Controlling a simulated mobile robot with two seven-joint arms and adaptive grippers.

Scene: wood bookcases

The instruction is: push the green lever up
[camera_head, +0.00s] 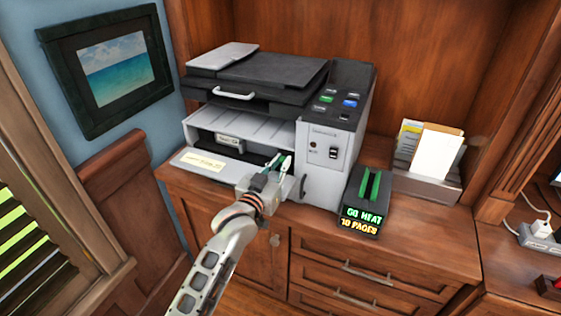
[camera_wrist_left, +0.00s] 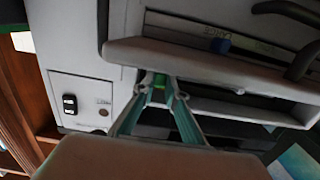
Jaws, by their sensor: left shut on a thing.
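The green lever (camera_wrist_left: 159,81) shows as a small green piece inside the open front of the grey and black printer (camera_head: 335,180). My left gripper (camera_head: 281,161) reaches into that opening from the front. In the left wrist view its two fingertips (camera_wrist_left: 160,88) are closed together around the green lever. In the head view the lever itself cannot be told apart from the fingers. Most of the lever is hidden, so its tilt cannot be told. A blue knob (camera_wrist_left: 223,44) sits deeper in the opening. My right gripper is not in view.
A black box (camera_head: 361,222) with a green-lettered label stands right of the printer on the wooden cabinet top (camera_head: 420,225). A paper holder (camera_head: 430,186) with cards is farther right. The lowered front panel (camera_head: 215,170) lies below the opening. Cabinet top is free at the front right.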

